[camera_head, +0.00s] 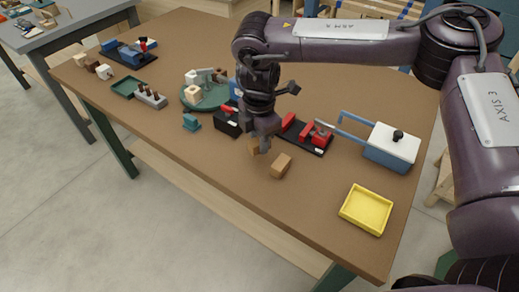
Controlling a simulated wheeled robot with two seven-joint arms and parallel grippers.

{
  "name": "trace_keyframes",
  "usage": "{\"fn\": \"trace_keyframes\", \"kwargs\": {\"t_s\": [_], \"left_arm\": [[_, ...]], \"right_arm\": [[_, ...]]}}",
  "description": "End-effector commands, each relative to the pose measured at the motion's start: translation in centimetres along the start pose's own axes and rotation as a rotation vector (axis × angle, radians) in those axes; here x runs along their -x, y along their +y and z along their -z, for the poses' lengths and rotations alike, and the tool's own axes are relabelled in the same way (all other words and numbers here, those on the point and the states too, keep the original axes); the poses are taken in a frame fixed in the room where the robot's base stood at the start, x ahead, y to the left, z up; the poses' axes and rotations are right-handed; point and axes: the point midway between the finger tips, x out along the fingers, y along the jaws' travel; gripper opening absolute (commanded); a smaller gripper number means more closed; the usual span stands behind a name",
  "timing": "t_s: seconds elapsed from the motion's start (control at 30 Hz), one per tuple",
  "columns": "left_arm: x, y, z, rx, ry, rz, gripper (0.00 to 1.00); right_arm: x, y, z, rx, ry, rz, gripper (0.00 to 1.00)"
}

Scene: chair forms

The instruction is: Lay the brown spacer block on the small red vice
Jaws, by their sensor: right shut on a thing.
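My right gripper (264,140) reaches down over the middle of the table and is shut on a small brown block (253,147), which I take for the spacer block. The gripper partly hides this block. The red vice (320,138) has red jaws on a black base and stands on the table just right of the gripper, apart from the held block. A second light brown block (281,165) lies on the table in front of the vice, right of the gripper. My left gripper is not in view.
A blue and white box (392,146) with a blue handle stands right of the vice. A yellow tray (366,209) lies near the front right. A black item (227,122) and a round green plate (207,103) are left of the gripper. The front-middle tabletop is clear.

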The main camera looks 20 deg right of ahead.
Motion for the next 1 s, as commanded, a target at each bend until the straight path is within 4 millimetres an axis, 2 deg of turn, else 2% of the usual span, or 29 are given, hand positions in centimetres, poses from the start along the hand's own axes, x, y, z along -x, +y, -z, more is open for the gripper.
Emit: {"fn": "trace_keyframes", "kwargs": {"t_s": [0.1,0.23,0.63,0.67,0.8,1.0], "left_arm": [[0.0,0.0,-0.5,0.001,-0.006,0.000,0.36],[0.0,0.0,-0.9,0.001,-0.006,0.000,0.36],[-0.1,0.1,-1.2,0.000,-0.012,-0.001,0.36],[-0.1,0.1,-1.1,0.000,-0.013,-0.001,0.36],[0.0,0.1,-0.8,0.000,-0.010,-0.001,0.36],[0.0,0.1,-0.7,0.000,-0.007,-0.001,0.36]], "right_arm": [[-2.0,-0.1,0.0,0.000,-0.001,0.004,0.05],[-3.5,-0.1,0.0,-0.001,-0.001,0.003,0.05],[-4.1,-0.1,0.0,-0.001,0.000,0.002,0.05],[-4.1,-0.1,0.0,-0.001,0.000,0.002,0.28],[-4.0,-0.1,0.0,-0.001,0.000,0.001,0.46],[-4.0,-0.1,0.0,-0.001,0.000,0.001,0.48]]}}
